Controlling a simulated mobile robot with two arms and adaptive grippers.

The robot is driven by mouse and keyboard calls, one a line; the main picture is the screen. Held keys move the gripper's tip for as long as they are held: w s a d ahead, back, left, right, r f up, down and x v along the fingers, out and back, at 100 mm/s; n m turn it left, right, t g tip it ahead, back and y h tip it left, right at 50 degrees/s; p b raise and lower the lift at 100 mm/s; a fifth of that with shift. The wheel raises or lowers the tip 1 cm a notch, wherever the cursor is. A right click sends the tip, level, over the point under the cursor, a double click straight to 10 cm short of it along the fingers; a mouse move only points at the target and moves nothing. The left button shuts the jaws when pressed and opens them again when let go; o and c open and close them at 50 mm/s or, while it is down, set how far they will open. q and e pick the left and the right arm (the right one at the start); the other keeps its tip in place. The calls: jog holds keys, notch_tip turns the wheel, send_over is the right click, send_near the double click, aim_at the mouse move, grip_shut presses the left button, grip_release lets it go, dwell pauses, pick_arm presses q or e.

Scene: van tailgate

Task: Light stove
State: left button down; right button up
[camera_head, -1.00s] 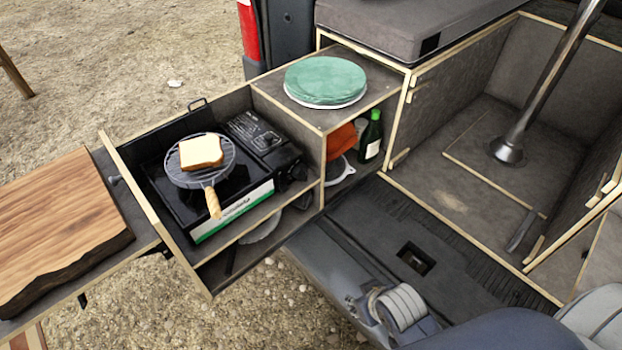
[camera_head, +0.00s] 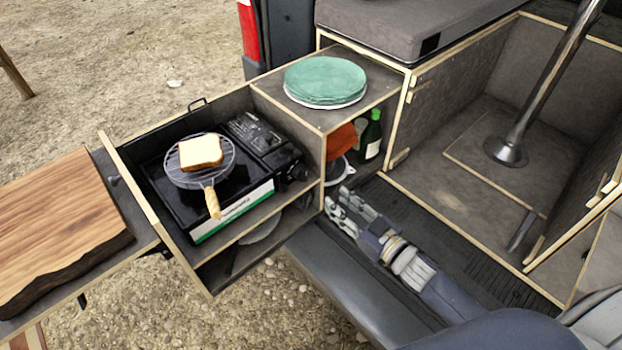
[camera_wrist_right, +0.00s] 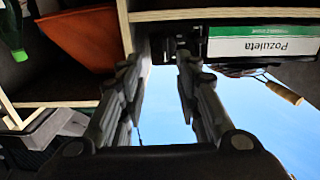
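A black camping stove (camera_head: 150,182) with a white and green front sits in the pulled-out drawer. Its dark knob (camera_head: 299,172) is at the right end of the front. A round wire grill (camera_head: 172,172) with a wooden handle lies on the stove, with a slice of bread (camera_head: 201,152) on it. My right gripper (camera_head: 338,202) is below and right of the knob, apart from it. In the right wrist view the gripper (camera_wrist_right: 160,68) is open and empty, and the stove front (camera_wrist_right: 262,46) appears upside down beyond the fingers. No flame is visible. My left gripper is out of view.
Green plates (camera_head: 325,80) are stacked on the cabinet top. A green bottle (camera_head: 371,135) and an orange item (camera_head: 341,141) stand in the open compartment near my right gripper. A wooden board (camera_head: 60,225) lies at left. The drawer's wooden edge borders the stove.

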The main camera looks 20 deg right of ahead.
aim_at(306, 176)
jog(key=shift+y, duration=0.4)
jog(key=x, duration=0.5)
jog(key=p+x, duration=0.1)
jog(key=x, duration=0.4)
jog(key=shift+w+a+r, duration=0.25)
jog(key=shift+a, duration=0.05)
grip_shut()
